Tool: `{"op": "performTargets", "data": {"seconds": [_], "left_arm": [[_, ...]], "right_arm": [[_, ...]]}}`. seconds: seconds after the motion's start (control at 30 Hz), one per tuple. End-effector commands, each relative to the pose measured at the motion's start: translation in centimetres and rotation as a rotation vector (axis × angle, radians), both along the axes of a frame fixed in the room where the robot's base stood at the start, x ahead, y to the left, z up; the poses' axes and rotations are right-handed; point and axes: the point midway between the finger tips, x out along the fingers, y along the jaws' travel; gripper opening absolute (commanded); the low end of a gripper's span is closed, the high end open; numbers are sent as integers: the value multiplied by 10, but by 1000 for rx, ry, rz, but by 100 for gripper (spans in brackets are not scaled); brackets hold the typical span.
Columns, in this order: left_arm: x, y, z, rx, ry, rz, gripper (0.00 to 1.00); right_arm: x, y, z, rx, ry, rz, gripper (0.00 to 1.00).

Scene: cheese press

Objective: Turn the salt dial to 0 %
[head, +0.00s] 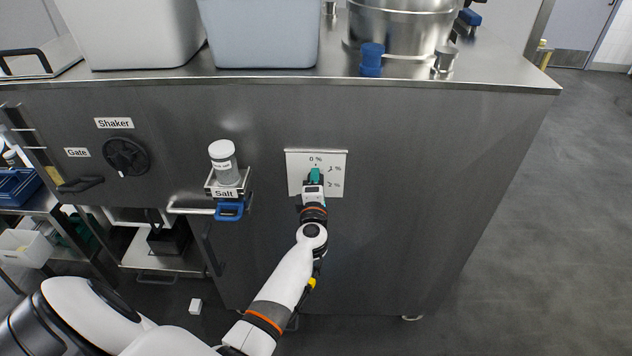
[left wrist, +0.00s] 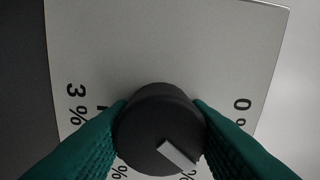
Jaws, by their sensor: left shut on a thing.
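The salt dial (left wrist: 150,125) is a round black knob with a white pointer mark, on a pale metal plate (head: 296,160) on the counter's front. In the left wrist view its pointer aims to the lower right, at a partly covered % label, away from the 0 % label (left wrist: 241,112) at right. A 3 % label (left wrist: 76,104) is at left. My left gripper (head: 315,175) has green fingers, shut on the dial from both sides. In the head view the gripper hides the dial. My right gripper is not in view.
A salt jar (head: 223,165) stands on a bracket left of the plate, above a blue handle (head: 229,211). A black shaker knob (head: 126,156) is further left. Bins and a steel pot (head: 400,30) stand on the counter. The panel right of the plate is clear.

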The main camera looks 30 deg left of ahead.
Motion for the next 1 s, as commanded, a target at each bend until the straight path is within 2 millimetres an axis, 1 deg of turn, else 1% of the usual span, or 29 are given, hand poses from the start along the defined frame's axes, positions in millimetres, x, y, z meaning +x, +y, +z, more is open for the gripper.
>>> {"op": "performTargets", "data": {"seconds": [0.03, 0.3, 0.6, 0.8, 1.0], "left_arm": [[0, 0, -2, -41, -23, 1, 17], [0, 0, -2, -258, -156, 2, 17], [-1, 0, -2, -458, -277, 3, 17], [-1, 0, -2, -544, -330, 3, 17], [-1, 0, -2, -590, -359, 3, 17]], "right_arm": [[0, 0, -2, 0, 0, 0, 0], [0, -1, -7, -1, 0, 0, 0], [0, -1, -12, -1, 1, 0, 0], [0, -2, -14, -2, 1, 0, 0], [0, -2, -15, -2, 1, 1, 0]]}}
